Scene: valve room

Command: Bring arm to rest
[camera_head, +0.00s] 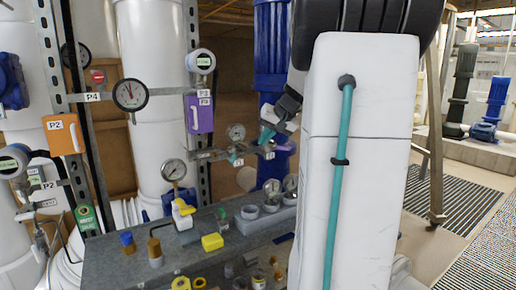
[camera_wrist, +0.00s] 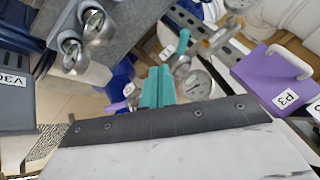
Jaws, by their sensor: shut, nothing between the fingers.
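My white arm (camera_head: 360,150) with a teal cable stands large in the right middle of the head view and hides what is behind it. My gripper (camera_head: 266,134) shows beyond its left edge, in front of the blue column. In the wrist view my gripper's teal fingers (camera_wrist: 157,87) lie together, shut and empty. They point toward the gauges and pipe fittings; I cannot tell how far off these are.
A grey bench (camera_head: 125,262) holds a yellow block (camera_head: 212,242), a spray bottle (camera_head: 183,212) and several fittings. Open floor (camera_head: 440,205) lies at right.

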